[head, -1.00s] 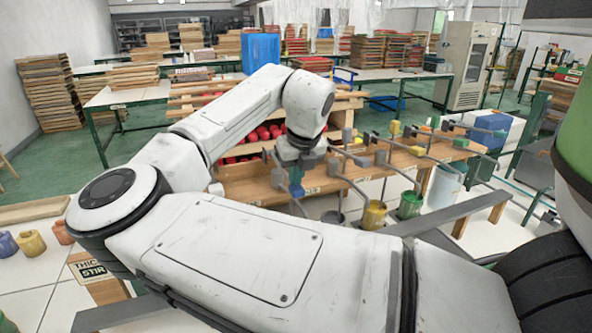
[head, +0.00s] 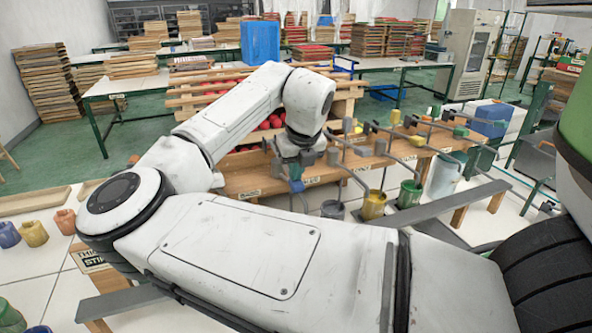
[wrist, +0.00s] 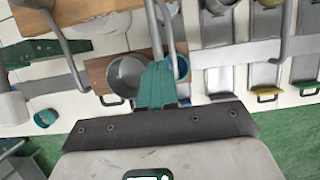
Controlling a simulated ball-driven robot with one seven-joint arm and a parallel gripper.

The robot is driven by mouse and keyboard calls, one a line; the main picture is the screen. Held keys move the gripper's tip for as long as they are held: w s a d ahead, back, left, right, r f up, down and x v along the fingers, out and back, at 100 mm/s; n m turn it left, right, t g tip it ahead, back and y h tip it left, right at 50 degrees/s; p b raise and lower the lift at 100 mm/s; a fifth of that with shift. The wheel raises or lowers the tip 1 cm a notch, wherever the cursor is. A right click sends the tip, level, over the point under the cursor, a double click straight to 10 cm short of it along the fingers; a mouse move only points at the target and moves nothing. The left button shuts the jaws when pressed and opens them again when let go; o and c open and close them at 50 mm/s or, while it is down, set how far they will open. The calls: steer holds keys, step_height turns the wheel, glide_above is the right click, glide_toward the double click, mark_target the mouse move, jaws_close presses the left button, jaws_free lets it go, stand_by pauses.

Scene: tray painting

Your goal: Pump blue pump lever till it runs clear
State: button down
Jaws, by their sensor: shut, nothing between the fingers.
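My gripper (head: 297,185) has blue-teal fingers and points down at the left end of the pump bench (head: 258,183). In the wrist view the fingers (wrist: 157,85) are shut with nothing between them. A grey curved spout (wrist: 160,40) passes close to the fingertips; I cannot tell whether they touch. A grey pot (wrist: 127,74) sits just left of the fingers. A partly hidden blue-edged round thing (wrist: 181,68) shows to their right. I cannot make out the blue pump lever for certain; my wrist and fingers cover part of that bench end. No flow of paint can be made out.
Grey (head: 333,209), yellow (head: 374,205) and green (head: 409,194) pots stand under bent spouts along the bench front. A yellow knob (head: 395,117) tops one pump. Small pots (head: 33,233) stand at far left. A grey rail (head: 440,207) runs close in front of the pots.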

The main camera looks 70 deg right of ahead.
step_height(320, 180, up, 8)
steer(key=p, duration=0.6)
steer(key=shift+d+r, duration=0.1)
stand_by(0.7)
